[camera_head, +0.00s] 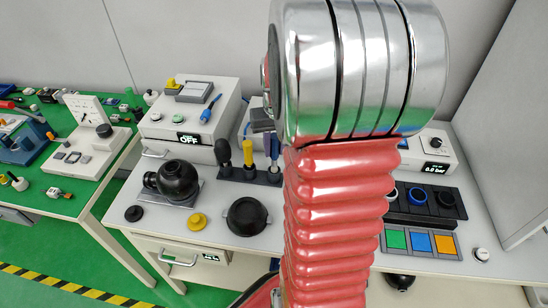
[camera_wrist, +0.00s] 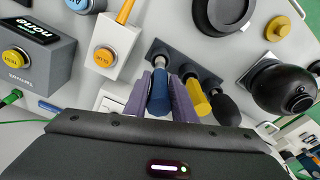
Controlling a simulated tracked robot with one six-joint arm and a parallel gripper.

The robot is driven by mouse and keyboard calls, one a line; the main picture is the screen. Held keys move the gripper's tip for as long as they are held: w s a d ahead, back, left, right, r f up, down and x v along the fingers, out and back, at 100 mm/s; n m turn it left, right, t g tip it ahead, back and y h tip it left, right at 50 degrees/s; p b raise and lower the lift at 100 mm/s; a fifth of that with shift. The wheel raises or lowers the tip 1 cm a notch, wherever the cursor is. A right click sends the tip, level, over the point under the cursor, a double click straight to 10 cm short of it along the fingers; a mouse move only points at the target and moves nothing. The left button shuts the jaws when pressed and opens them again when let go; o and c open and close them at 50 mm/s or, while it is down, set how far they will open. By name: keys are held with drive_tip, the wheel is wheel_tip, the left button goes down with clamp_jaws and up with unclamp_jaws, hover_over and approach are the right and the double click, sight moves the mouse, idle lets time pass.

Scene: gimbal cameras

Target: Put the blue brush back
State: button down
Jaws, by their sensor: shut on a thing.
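The blue brush (camera_wrist: 158,97) is held upright between the two purple finger pads of my gripper (camera_wrist: 161,88) in the wrist view. Its pale metal collar is toward the dark rack (camera_wrist: 205,74). In the head view the blue brush (camera_head: 275,148) stands in line with the right end of the rack (camera_head: 236,175). Whether its lower end is fully seated in the slot cannot be told. A yellow brush (camera_head: 248,153) and a black brush (camera_head: 223,153) stand in the rack beside it. My arm hides most of my gripper in the head view.
A black round lidded dish (camera_head: 247,216) and a yellow knob (camera_head: 197,221) lie in front of the rack. A black sphere (camera_head: 177,180) sits on a grey plate to the left. A white box with an OFF display (camera_head: 190,138) stands behind left.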

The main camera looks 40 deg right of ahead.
sight(275, 160)
drive_tip(key=shift+f, duration=0.1)
drive_tip(key=shift+f, duration=1.8)
drive_tip(key=shift+f, duration=0.15)
drive_tip(key=c, duration=1.5)
unclamp_jaws()
drive_tip(key=r, duration=0.8)
drive_tip(key=s+r, duration=0.1)
drive_tip(key=r, duration=0.3)
drive_tip(key=shift+s+a+r, duration=0.1)
drive_tip(key=shift+a+r, duration=0.05)
drive_tip(key=shift+a, duration=0.15)
